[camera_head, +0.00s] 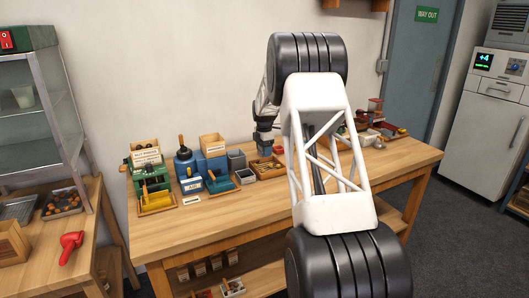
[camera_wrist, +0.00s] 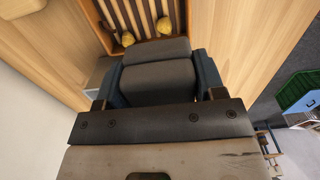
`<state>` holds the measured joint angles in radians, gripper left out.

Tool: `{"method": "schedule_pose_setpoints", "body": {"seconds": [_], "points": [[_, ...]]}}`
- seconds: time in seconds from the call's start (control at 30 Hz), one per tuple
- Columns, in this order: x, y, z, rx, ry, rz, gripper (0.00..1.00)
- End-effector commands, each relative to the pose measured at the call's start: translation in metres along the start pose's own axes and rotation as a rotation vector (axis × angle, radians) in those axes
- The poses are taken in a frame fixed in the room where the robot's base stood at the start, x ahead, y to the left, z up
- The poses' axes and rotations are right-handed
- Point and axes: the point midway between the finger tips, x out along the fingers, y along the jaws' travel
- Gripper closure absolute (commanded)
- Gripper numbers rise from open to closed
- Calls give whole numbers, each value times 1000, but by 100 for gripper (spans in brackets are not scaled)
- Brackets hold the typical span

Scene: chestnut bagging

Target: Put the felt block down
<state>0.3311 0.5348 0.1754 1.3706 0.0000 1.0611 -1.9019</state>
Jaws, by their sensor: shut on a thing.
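The felt block (camera_wrist: 155,80) is dark grey and sits between the two dark blue fingers of my gripper (camera_wrist: 156,76) in the wrist view. My gripper is shut on it. A second grey face shows just beyond it, by a slatted wooden tray (camera_wrist: 92,22); I cannot tell whether it is part of the same block. In the head view my gripper (camera_head: 263,143) points down over the back of the workbench, just above the wooden tray (camera_head: 268,174). The block is too small to make out there, and its contact with anything below is hidden.
Two yellowish lumps (camera_wrist: 163,25) lie on the tray's slats. A grey box (camera_head: 237,160) and a blue device (camera_head: 187,165) stand left of the tray. Red and wooden items (camera_head: 375,130) stand at the right. The workbench front (camera_head: 235,222) is clear.

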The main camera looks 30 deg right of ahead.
Motion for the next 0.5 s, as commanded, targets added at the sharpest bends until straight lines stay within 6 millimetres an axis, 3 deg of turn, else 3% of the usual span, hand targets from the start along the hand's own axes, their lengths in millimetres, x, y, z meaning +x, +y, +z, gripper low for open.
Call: {"method": "schedule_pose_setpoints", "body": {"seconds": [0.5], "points": [[-1, 11, 1, 0, 0, 1, 67]]}}
